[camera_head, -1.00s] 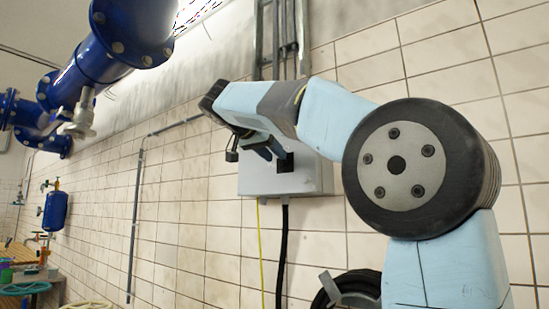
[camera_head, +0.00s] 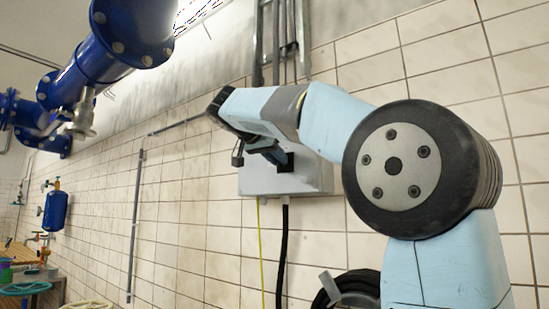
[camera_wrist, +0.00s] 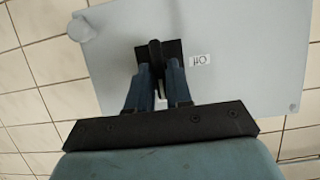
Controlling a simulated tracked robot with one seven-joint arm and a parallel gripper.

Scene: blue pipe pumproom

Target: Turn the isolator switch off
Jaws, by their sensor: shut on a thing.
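The isolator switch is a black handle (camera_wrist: 154,54) on a black square plate, on the front of a grey box (camera_wrist: 240,55). My gripper (camera_wrist: 157,72) has its two blue fingers on either side of the handle's near end and is shut on it. In the wrist view the handle points up and down the picture. A white label (camera_wrist: 200,60) beside the plate appears to read "ON", upside down. In the head view the box (camera_head: 255,182) hangs on the wall, and my gripper (camera_head: 274,155) reaches its front. Part of the handle is hidden between the fingers.
Conduits (camera_head: 283,40) run up the tiled wall above the box. A black cable (camera_head: 283,245) and a yellow-green wire (camera_head: 260,250) hang below it. A coiled black hose (camera_head: 355,287) is at the lower right. Blue pipes (camera_head: 95,65) are at the upper left.

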